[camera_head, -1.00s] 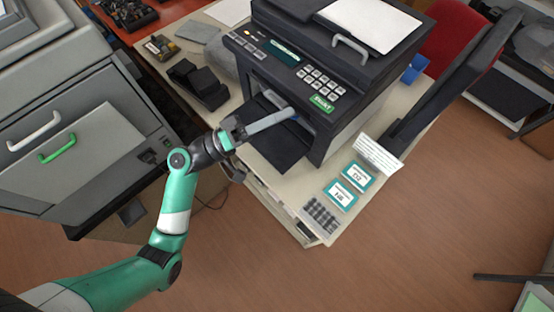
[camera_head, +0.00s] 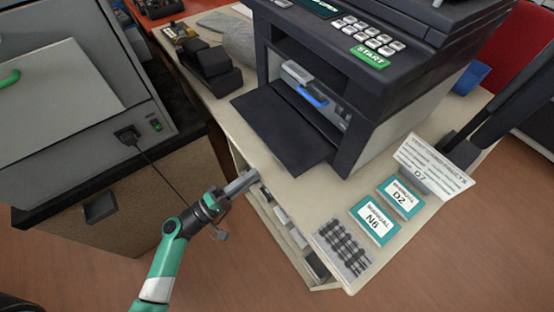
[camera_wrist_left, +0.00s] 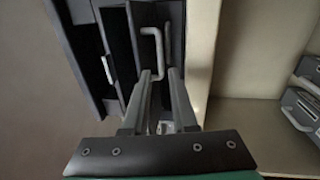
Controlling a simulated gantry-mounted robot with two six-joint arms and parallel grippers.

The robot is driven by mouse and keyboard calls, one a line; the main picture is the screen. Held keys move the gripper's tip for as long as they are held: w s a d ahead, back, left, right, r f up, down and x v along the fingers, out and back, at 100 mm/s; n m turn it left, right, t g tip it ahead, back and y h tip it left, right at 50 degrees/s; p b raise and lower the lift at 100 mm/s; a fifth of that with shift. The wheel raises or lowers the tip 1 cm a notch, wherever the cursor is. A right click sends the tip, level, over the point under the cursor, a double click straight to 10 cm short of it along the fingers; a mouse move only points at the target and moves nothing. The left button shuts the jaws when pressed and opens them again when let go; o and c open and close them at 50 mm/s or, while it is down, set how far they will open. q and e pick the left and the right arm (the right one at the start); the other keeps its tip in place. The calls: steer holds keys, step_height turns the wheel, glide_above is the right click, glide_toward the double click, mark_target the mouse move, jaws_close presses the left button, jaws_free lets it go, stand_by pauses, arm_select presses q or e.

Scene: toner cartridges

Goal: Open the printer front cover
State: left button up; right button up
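The black printer (camera_head: 400,95) stands on the desk. Its front cover (camera_head: 285,128) is folded down flat, leaving the front opening exposed. Inside the opening is a grey cartridge with a blue handle (camera_head: 312,96). My left gripper (camera_head: 250,177) is below and left of the cover, at the open shelf in the desk's side. In the left wrist view its two fingers (camera_wrist_left: 159,75) are apart, with a grey handle (camera_wrist_left: 152,45) on a dark cartridge at their tips; I cannot tell whether they touch it. My right gripper is not in view.
The desk shelf (camera_head: 285,222) holds several cartridges; more show at the right of the left wrist view (camera_wrist_left: 300,110). A black device (camera_head: 208,68) stands left of the printer.

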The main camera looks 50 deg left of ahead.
arm_select(q)
steer(key=x, duration=0.9)
steer(key=shift+w+r+b, duration=0.1)
steer(key=shift+w+b, duration=0.1)
steer(key=shift+b, duration=0.1)
jaws_close()
stand_by(0.8)
